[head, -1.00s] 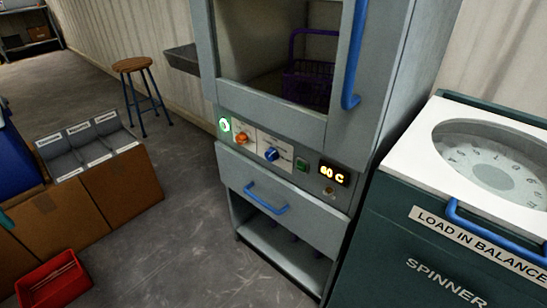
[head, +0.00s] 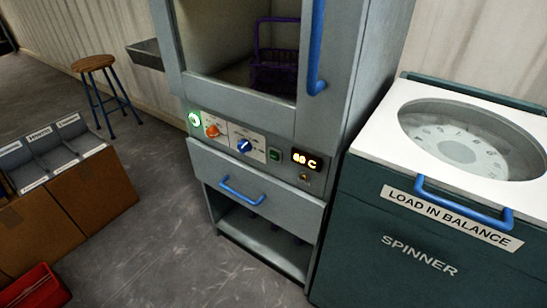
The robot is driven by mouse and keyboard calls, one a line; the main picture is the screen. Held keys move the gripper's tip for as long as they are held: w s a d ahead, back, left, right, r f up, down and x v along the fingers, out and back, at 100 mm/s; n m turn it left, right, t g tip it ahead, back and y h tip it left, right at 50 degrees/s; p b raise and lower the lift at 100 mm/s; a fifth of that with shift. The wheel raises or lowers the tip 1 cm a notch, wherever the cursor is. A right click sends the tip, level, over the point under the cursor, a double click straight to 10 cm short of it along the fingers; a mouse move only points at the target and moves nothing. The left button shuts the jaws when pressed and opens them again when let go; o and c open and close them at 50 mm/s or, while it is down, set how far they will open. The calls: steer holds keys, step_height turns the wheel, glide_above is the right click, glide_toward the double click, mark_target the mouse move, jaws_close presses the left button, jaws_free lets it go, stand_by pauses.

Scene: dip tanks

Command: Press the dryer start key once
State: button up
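The dryer is a grey cabinet (head: 240,97) in the middle of the head view. Its control strip has a lit round green-white light or button (head: 194,119) at the left, an orange knob (head: 212,131), a blue knob (head: 244,146) and a small green square key (head: 274,155). An amber display (head: 306,160) reads about 60 C, with a small brass-coloured round part (head: 304,177) below it. The lettering on the strip is too small to read, so I cannot tell which key is marked start. A purple basket (head: 274,72) stands inside the dryer. My gripper is not in view.
A dark green spinner (head: 420,255) with a white top and blue handle stands close at the right. A stool (head: 95,63) is at the back left. A cardboard box with grey bins (head: 75,205) and a red tray (head: 35,290) are at left. Floor before the dryer is clear.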

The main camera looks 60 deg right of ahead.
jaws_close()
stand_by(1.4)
